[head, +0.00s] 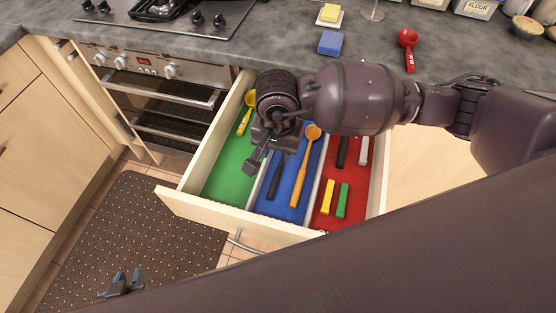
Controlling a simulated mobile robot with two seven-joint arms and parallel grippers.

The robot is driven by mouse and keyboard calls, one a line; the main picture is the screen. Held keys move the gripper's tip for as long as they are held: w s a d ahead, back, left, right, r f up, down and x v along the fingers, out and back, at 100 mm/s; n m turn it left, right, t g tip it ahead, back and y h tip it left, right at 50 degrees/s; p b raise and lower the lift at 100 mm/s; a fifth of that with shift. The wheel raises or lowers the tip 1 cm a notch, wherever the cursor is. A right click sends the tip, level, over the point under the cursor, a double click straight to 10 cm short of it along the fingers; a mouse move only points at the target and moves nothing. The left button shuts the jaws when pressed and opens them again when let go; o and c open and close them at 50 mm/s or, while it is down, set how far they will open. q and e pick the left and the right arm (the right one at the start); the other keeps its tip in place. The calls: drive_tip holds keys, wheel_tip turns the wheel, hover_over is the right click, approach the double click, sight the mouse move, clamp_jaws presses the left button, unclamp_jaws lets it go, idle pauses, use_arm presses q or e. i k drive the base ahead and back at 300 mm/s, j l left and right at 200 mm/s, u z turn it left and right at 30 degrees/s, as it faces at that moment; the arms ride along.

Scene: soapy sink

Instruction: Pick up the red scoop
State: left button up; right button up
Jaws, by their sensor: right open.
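The red scoop (407,42) lies on the grey counter at the upper right, its round bowl toward the back and its handle toward the front edge. My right gripper (262,158) is open over the drawer, above the green and blue compartments, well left of the scoop and apart from it. My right arm crosses from the right, in front of the counter edge. My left gripper (122,284) shows only its fingertips at the lower left, above the floor mat; its opening is unclear.
The open drawer (212,211) has green, blue and red compartments with a yellow scoop (246,112), an orange spoon (303,165) and small blocks. A blue sponge (330,43), a yellow sponge (330,13) and a flour container (475,8) stand on the counter. The counter around the red scoop is clear.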

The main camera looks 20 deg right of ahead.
sight(409, 50)
drive_tip(key=k, duration=1)
